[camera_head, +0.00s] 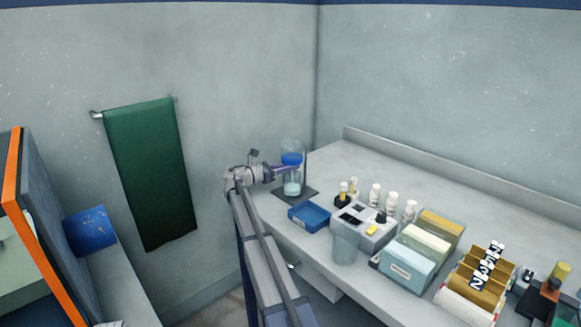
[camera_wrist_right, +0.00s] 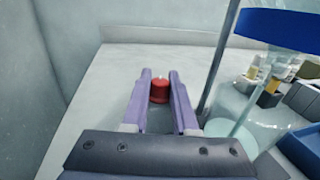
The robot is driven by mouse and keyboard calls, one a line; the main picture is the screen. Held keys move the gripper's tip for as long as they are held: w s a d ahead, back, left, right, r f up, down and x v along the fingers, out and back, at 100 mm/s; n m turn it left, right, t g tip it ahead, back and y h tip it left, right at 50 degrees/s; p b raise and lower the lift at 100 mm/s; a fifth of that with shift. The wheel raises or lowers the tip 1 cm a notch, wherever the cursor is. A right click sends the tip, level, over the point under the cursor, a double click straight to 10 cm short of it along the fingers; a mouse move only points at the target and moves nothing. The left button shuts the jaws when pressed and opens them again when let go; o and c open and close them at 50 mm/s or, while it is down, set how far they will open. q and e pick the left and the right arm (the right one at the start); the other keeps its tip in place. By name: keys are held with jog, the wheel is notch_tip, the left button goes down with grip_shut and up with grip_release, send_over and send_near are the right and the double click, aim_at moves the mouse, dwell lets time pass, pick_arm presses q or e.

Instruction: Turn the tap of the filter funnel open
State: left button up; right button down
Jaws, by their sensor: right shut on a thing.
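The filter funnel (camera_head: 291,146) is a clear glass vessel with a blue band, on a stand at the far corner of the bench. Its blue band (camera_wrist_right: 285,28) shows large at the upper right in the right wrist view. A red tap knob (camera_wrist_right: 159,92) sits between the two purple fingers of my right gripper (camera_wrist_right: 160,78), which is shut on it. In the head view the right gripper (camera_head: 284,168) reaches in from the left across the funnel; the tap is hidden there. Which way the tap is turned I cannot tell. My left gripper is not in view.
A glass vessel (camera_head: 292,188) with pale contents stands under the funnel, beside the stand rod (camera_wrist_right: 218,65). A blue tray (camera_head: 309,217), several white bottles, a grey block (camera_head: 378,241) and racks (camera_head: 408,272) line the bench to the right. The bench behind them is clear.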

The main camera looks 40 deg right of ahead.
jog(key=shift+w+m+g+y, duration=0.1)
jog(key=shift+m+g+y, duration=0.6)
jog(key=shift+m+g, duration=1.15)
jog(key=shift+n+g, duration=0.25)
jog(key=shift+g, duration=0.2)
jog(key=c, duration=1)
grip_release()
jog(key=shift+a, duration=0.1)
jog(key=shift+v, duration=3.8)
